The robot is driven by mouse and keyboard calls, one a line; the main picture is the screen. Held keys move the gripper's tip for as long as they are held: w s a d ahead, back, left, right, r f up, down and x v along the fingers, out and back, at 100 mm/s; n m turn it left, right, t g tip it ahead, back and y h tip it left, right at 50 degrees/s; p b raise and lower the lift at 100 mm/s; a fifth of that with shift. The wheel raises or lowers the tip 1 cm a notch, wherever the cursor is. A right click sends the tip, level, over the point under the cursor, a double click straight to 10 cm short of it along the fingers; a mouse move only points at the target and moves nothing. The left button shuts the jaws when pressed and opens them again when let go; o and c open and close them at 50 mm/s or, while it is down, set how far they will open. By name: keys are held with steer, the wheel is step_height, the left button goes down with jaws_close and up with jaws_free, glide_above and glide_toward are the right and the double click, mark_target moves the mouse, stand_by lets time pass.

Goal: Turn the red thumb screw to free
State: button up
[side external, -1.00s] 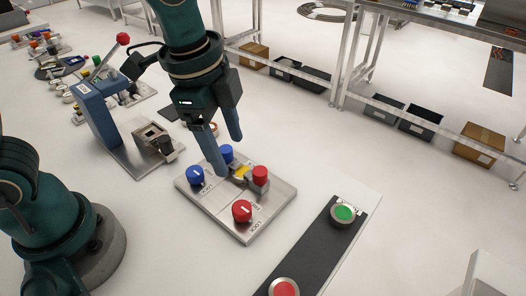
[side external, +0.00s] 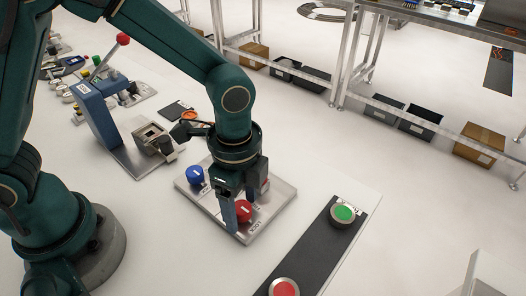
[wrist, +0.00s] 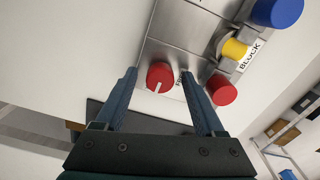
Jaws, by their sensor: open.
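The red thumb screw (side external: 245,210) is a round red knob with a white pointer line, at the near edge of a metal plate (side external: 283,197). In the wrist view the red thumb screw (wrist: 159,77) sits between the spread fingertips of my gripper (wrist: 158,73), with a gap on both sides. Lettering beside it is partly hidden by the right finger. In the side view my gripper (side external: 246,212) points down over this knob, and one finger covers part of it. The gripper is open and holds nothing.
A second red knob (wrist: 222,90) stands close beside the right finger. A yellow part (wrist: 235,48) and a blue knob (wrist: 277,10) lie beyond it. A dark strip with a green button (side external: 343,212) and a red button (side external: 284,287) lies to the right.

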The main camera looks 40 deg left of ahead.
jaws_close()
steer(key=n, duration=0.4)
steer(key=shift+n, duration=0.4)
steer(key=n, duration=0.4)
steer(key=shift+n, duration=0.3)
steer(key=n, duration=0.4)
steer(key=shift+n, duration=2.3)
